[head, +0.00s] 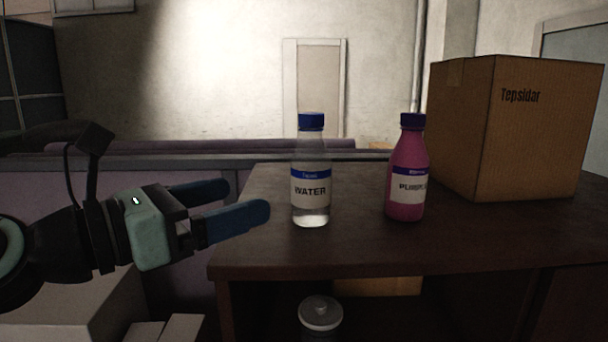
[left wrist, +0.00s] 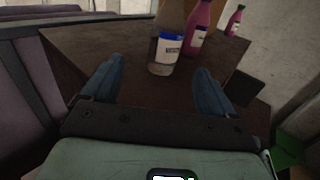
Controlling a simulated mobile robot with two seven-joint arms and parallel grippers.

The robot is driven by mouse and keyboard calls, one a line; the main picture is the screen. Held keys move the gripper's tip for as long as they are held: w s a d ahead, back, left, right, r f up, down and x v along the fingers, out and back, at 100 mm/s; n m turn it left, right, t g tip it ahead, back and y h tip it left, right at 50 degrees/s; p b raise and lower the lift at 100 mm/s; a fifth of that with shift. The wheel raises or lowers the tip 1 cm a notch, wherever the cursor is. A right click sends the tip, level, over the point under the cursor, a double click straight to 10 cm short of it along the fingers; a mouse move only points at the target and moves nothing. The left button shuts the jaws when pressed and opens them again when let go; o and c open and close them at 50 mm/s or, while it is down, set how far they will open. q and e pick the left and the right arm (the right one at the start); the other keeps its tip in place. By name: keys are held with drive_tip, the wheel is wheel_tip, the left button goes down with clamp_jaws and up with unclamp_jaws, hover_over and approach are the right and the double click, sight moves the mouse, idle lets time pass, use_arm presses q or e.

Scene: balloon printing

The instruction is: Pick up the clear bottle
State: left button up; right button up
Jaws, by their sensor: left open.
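The clear bottle (head: 311,172) has a blue cap and a "WATER" label and stands upright near the left front of the dark table (head: 300,248). My left gripper (head: 245,199) is open and empty, to the left of the bottle, with a gap between fingertips and bottle. In the left wrist view the clear bottle (left wrist: 163,66) stands ahead of the two spread blue fingers (left wrist: 155,78), roughly between them and not touching. My right gripper is not in view.
A pink bottle (head: 405,175) stands right of the clear one, and a cardboard box (head: 515,130) behind it to the right. Another pink bottle (left wrist: 235,20) shows in the left wrist view. A lidded jar (head: 321,314) sits beneath the tabletop.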

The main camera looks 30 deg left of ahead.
sight(296, 190)
use_arm(q)
drive_tip(key=x, duration=0.6)
drive_tip(key=shift+w+d+p, duration=0.1)
drive_tip(key=shift+d+p, duration=0.2)
drive_tip(key=shift+p, duration=0.1)
drive_tip(key=shift+w+d, duration=0.15)
drive_tip(key=shift+w, duration=0.45)
drive_tip(key=w+d, duration=0.2)
drive_tip(key=w, duration=0.1)
drive_tip(key=shift+w+d+f+p, duration=0.1)
drive_tip(key=shift+w+f+p, duration=0.15)
drive_tip(key=shift+p, duration=0.1)
drive_tip(key=shift+w+d+f, duration=0.1)
drive_tip(key=shift+w, duration=0.5)
drive_tip(key=shift+s, duration=0.1)
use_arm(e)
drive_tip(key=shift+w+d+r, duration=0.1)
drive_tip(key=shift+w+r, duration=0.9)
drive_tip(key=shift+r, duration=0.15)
use_arm(q)
drive_tip(key=shift+s, duration=0.1)
drive_tip(key=c, duration=1.1)
drive_tip(key=shift+c, duration=0.2)
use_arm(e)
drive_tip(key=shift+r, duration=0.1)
